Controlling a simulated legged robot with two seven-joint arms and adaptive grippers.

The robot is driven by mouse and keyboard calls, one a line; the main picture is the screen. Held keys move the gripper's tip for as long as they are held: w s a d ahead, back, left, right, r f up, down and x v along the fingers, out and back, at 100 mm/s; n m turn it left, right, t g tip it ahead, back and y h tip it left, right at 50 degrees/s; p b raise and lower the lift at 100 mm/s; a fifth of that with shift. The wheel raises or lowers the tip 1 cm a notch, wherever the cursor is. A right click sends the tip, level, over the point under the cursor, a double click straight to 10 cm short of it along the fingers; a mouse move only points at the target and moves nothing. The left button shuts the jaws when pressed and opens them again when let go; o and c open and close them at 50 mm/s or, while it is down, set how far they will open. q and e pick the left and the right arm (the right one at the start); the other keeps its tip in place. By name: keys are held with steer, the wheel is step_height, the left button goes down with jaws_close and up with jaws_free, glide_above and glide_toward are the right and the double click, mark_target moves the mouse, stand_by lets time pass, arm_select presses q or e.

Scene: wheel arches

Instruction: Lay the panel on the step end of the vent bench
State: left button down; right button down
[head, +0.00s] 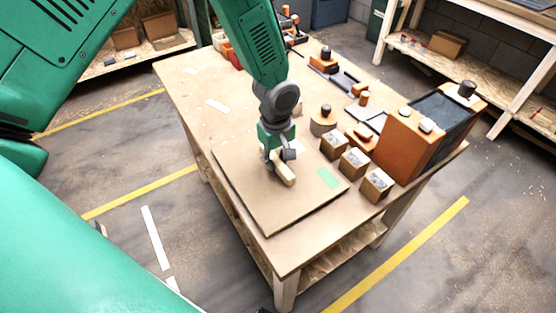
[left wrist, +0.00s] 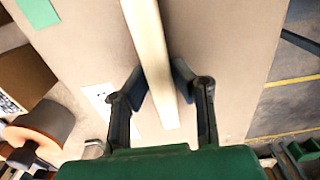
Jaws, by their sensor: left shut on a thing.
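The panel (head: 262,205) is a flat beige board with a light wooden bar (head: 286,175) standing up from it and a green patch near its right corner. It is over the near left end of the wooden bench (head: 175,80). A thin dark line runs under its front right edge; I cannot tell whether it fully rests there. My left gripper (head: 277,158) is above the panel, shut on its bar. In the left wrist view, the left gripper (left wrist: 160,82) has a finger on each side of the bar (left wrist: 150,50). My right gripper is not in view.
Several wooden blocks (head: 354,162) stand close to the panel's right edge. An orange box with a dark top (head: 402,145) stands at the bench's right edge. Orange and dark parts (head: 325,62) lie farther back. Open floor with yellow lines (head: 400,255) surrounds the bench.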

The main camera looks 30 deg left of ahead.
arm_select(q)
steer(key=shift+a+f, duration=0.15)
steer(key=shift+f, duration=0.25)
